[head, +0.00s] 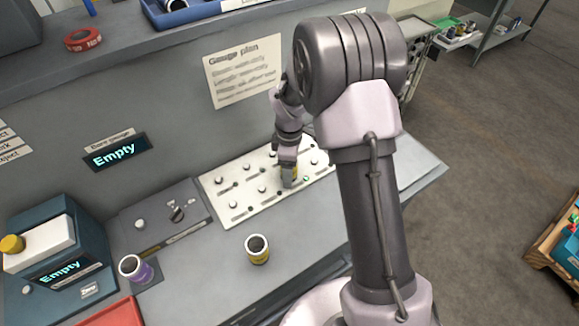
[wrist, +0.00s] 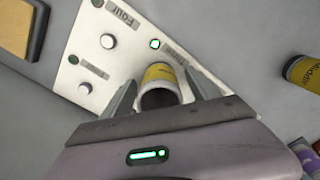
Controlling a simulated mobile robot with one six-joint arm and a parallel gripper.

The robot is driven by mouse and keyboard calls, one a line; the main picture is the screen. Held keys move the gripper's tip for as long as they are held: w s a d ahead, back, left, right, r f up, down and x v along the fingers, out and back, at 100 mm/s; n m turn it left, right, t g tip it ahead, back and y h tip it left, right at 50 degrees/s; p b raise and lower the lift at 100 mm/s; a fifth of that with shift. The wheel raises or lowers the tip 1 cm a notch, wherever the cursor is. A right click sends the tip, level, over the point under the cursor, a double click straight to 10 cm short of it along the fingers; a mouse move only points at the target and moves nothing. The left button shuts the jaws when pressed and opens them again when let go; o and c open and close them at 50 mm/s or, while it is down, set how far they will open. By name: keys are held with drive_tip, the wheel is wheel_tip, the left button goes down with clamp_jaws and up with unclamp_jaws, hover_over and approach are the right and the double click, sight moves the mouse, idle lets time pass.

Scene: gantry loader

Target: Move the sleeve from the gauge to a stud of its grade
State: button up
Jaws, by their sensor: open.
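The white plate (head: 222,185) with rows of studs and small slots lies on the bench; it also shows in the wrist view (wrist: 120,62). A sleeve with a yellow band (wrist: 160,74) stands at the plate between my open fingers (wrist: 163,88), its dark bore facing the camera. I cannot see whether a stud is inside it. In the head view my gripper (head: 288,168) is down at the plate's right part, partly hiding that sleeve (head: 289,180). The "Bore gauge" display (head: 115,151) reads Empty. The grey fixture (head: 165,217) below it holds no sleeve.
A second yellow-banded sleeve (head: 258,252) stands on the bench in front of the plate. A purple-banded sleeve (head: 134,271) stands at left near a blue machine (head: 60,245) whose display reads Empty. A red tray (head: 112,314) is at the front left. My arm covers the bench's right part.

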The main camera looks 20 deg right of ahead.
wheel_tip(320, 180, up, 18)
drive_tip(key=p, duration=0.5)
drive_tip(key=shift+f+p, duration=0.25)
drive_tip(key=shift+p, duration=0.1)
drive_tip(key=s+a+r+m+t+y+b, duration=0.1)
drive_tip(key=s+r+m+t+b, duration=0.1)
drive_tip(key=s+r+m+b, duration=0.25)
drive_tip(key=s+a+r+m+t+b, duration=0.1)
drive_tip(key=s+r+m, duration=0.35)
drive_tip(key=s, duration=0.35)
drive_tip(key=s+a+f+m+t+y+b, duration=0.1)
drive_tip(key=s+a+f+m+t+b, duration=0.1)
drive_tip(key=s+m, duration=0.7)
drive_tip(key=s, duration=0.3)
drive_tip(key=shift+s+f+t+b, duration=0.3)
drive_tip(key=shift+f+t+b, duration=0.05)
drive_tip(key=shift+t+b, duration=0.05)
